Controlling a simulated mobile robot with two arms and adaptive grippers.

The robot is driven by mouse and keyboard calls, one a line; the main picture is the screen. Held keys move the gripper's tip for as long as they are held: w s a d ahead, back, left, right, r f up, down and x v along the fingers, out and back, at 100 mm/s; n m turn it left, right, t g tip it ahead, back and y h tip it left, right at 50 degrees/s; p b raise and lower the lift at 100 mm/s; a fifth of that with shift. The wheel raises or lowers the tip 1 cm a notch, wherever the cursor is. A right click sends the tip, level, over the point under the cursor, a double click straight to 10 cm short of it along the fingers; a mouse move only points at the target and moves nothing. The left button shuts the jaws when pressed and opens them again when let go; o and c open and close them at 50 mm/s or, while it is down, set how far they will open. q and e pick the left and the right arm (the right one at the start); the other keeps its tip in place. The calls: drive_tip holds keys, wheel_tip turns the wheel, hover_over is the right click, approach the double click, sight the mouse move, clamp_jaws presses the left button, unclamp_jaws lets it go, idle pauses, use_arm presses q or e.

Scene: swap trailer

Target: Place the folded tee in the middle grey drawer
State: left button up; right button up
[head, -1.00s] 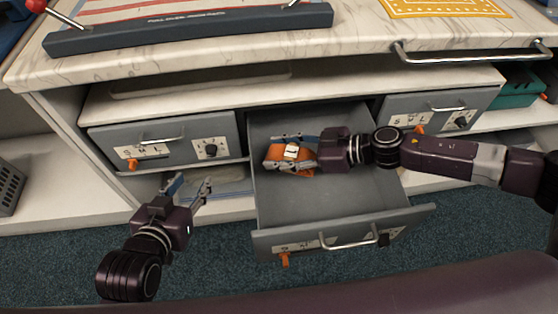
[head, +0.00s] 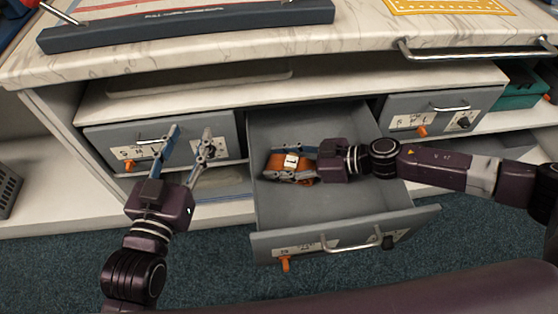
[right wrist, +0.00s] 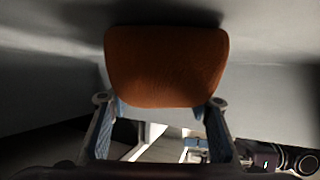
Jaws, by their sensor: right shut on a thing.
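The middle grey drawer (head: 335,211) is pulled out, and its inside shows from above in the head view. My right gripper (head: 280,163) is inside it, reaching in from the right, shut on the orange folded tee (head: 305,174). The tee has a white tag and is near the drawer's left wall. In the right wrist view the tee (right wrist: 166,68) sits at the fingertips; whether it touches the drawer floor I cannot tell. My left gripper (head: 190,138) is open and empty, in front of the left grey drawer.
The left grey drawer (head: 105,146) and right grey drawer (head: 395,113) are shut, with labels and metal handles. A marble counter (head: 350,35) with a metal rail (head: 470,55) overhangs them. A teal box (head: 520,90) stands at the right. The middle drawer's right half is mostly clear beneath my arm.

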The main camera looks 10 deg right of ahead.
sight(286, 162)
drive_tip(key=o, duration=1.2)
drive_tip(key=shift+o, duration=0.2)
drive_tip(key=shift+s+d+r, duration=0.1)
drive_tip(key=shift+r, duration=0.05)
use_arm(q)
drive_tip(key=s+a+f+g+y+p, duration=0.1)
drive_tip(key=s+f+g, duration=0.1)
drive_tip(key=f, duration=0.3)
drive_tip(key=s+a+f+g+p, duration=0.1)
drive_tip(key=s+f+g, duration=0.1)
drive_tip(key=f+g, duration=0.2)
drive_tip(key=shift+s+a+f+y, duration=0.3)
drive_tip(key=shift+f+y, duration=0.1)
drive_tip(key=shift+f, duration=0.55)
use_arm(e)
drive_tip(key=v, duration=0.7)
drive_tip(key=shift+d, duration=0.1)
